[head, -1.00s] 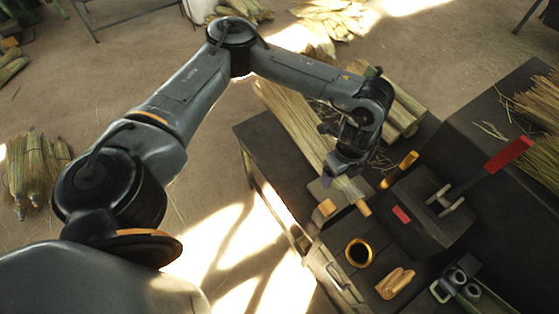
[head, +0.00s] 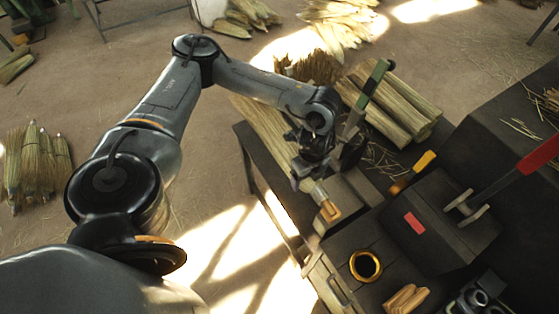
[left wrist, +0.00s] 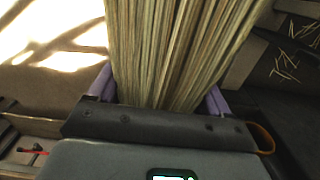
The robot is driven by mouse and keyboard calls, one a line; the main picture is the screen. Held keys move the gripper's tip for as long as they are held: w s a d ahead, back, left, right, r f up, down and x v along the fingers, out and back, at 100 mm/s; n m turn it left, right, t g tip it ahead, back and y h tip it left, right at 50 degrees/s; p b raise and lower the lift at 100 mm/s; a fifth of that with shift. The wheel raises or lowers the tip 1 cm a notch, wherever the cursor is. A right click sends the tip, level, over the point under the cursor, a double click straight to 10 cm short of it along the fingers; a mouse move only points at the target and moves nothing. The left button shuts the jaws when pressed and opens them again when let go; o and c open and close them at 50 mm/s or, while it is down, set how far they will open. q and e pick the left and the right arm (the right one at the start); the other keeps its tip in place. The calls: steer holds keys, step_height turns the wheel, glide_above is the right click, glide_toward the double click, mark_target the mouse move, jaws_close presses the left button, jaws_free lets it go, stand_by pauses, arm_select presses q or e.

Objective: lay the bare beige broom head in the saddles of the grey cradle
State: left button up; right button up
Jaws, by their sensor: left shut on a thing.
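The bare beige broom head (head: 262,128) is a long straw bundle, held slantwise at the left side of the dark bench. My left gripper (head: 308,178) is shut on it near its narrow, bound end. In the left wrist view, the straw (left wrist: 178,45) passes between the two purple fingers of my left gripper (left wrist: 157,97) and spreads away from them. Any gap between bundle and bench is hard to judge. I cannot make out the grey cradle or its saddles clearly; the arm and bundle cover part of the bench. My right gripper is not in view.
Other straw bundles (head: 398,105) lie behind the gripper, near a green upright handle (head: 376,78). A dark block with a red label (head: 414,222), a red-handled lever (head: 520,165) and a gold-rimmed ring (head: 365,265) stand to the right. Bench surface between them is partly clear.

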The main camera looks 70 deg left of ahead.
arm_select(q)
steer(key=s+a+f+b, duration=0.2)
steer(key=s+f+b, duration=0.3)
steer(key=s+f, duration=0.2)
steer(key=s+a+f+b, duration=0.3)
steer(key=s+f+b, duration=0.3)
steer(key=f, duration=0.6)
steer(key=shift+s+a+f, duration=0.2)
steer(key=shift+s, duration=1)
